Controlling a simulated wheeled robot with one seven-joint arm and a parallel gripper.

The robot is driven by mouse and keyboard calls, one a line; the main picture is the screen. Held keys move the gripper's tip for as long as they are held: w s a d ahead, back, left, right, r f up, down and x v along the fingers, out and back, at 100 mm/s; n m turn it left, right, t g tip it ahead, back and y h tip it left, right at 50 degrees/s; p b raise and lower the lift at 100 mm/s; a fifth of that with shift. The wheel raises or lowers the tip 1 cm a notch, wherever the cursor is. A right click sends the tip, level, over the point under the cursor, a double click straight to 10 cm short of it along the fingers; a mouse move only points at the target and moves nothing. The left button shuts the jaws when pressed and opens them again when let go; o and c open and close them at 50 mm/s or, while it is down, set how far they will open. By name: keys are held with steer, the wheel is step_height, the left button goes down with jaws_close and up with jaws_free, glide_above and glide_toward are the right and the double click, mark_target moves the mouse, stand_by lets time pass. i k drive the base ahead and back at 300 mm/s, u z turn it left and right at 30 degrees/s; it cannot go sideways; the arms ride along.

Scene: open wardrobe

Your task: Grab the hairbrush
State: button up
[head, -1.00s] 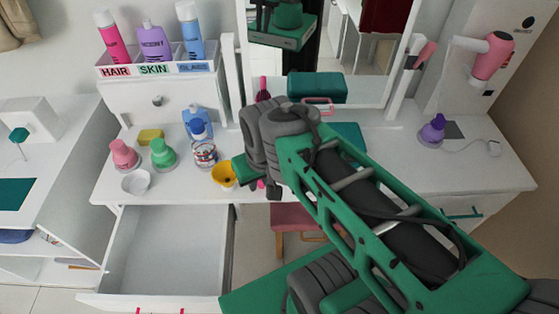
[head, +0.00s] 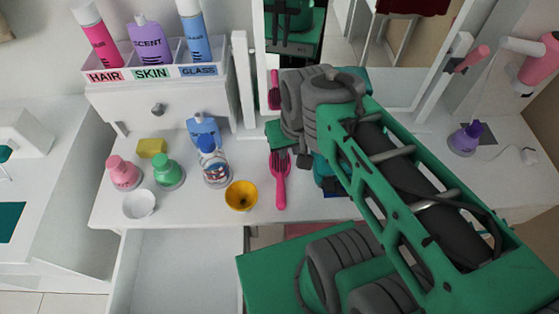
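The pink hairbrush (head: 280,185) lies on the white vanity top, its handle pointing to the front edge and its head toward the mirror. A pink reflection of it shows low in the mirror. My gripper (head: 282,151) is at the brush's head end, seen from behind and above, below my grey wrist. The wrist and green arm hide most of the fingers. I cannot tell whether they are open or shut, or whether they touch the brush.
A yellow bowl (head: 241,195) stands just left of the brush. Several bottles, a white bowl (head: 140,204) and a yellow sponge (head: 151,148) are further left. An open drawer (head: 180,270) juts out below. A purple bottle (head: 465,139) stands at the right. The mirror (head: 400,60) rises behind.

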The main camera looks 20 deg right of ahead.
mark_target(280, 169)
steer(key=z, duration=0.55)
steer(key=k, duration=1.6)
steer(key=u, duration=1.25)
steer(key=i, duration=0.5)
steer(key=z, duration=0.05)
